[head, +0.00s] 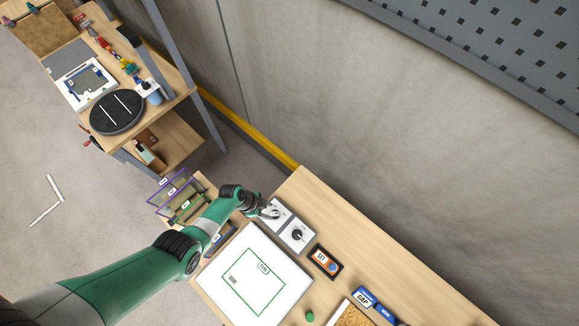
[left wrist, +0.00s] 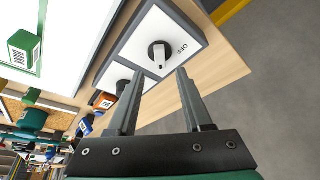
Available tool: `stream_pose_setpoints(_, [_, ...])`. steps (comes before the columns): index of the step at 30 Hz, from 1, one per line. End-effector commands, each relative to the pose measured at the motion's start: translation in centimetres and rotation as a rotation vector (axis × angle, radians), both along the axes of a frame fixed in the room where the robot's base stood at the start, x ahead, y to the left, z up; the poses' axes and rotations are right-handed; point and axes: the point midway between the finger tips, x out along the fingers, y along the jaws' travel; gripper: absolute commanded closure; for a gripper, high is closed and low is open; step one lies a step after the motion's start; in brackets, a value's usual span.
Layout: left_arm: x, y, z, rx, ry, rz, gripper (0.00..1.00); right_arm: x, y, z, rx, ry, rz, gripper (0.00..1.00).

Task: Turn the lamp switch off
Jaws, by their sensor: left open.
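A pair of white rotary switch plates in a grey frame sits on the wooden table. The far switch (head: 273,211) is partly hidden by my left gripper (head: 268,211); the near switch (head: 297,235) has a dark knob. In the left wrist view, the far switch's knob (left wrist: 160,54) has a pale pointer bar and an "OFF" label beside it. My open, empty left gripper (left wrist: 160,74) has its fingertips close to this knob, one on each side of the pointer's end. Contact cannot be told. The other knob (left wrist: 123,86) shows partly behind the left finger. My right gripper is not in view.
A white board with a green outline (head: 252,282) lies beside the switches. An orange-and-black timer-like box (head: 326,261) and blue boxes (head: 373,305) stand further along the table. The grey wall is behind.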

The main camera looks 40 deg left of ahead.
Motion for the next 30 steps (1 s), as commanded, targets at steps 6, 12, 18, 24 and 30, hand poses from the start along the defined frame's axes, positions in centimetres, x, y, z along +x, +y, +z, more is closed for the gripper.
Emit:
stream_pose_setpoints(6, [0.2,-0.1,-4.4,0.000,0.000,0.009,0.50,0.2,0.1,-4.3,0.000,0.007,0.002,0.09])
stream_pose_setpoints(12, [0.2,-0.1,-4.7,0.000,0.000,0.011,0.50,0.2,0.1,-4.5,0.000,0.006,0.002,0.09])
stream_pose_setpoints(18, [0.2,-0.1,-4.6,0.000,0.000,0.011,0.55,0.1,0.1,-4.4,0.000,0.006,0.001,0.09])
stream_pose_setpoints(24, [0.2,-0.1,-4.6,0.001,0.001,0.011,0.91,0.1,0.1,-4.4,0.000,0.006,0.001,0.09])
stream_pose_setpoints(30, [0.2,-0.1,-4.6,0.000,0.001,0.010,1.00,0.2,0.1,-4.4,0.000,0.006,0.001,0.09])
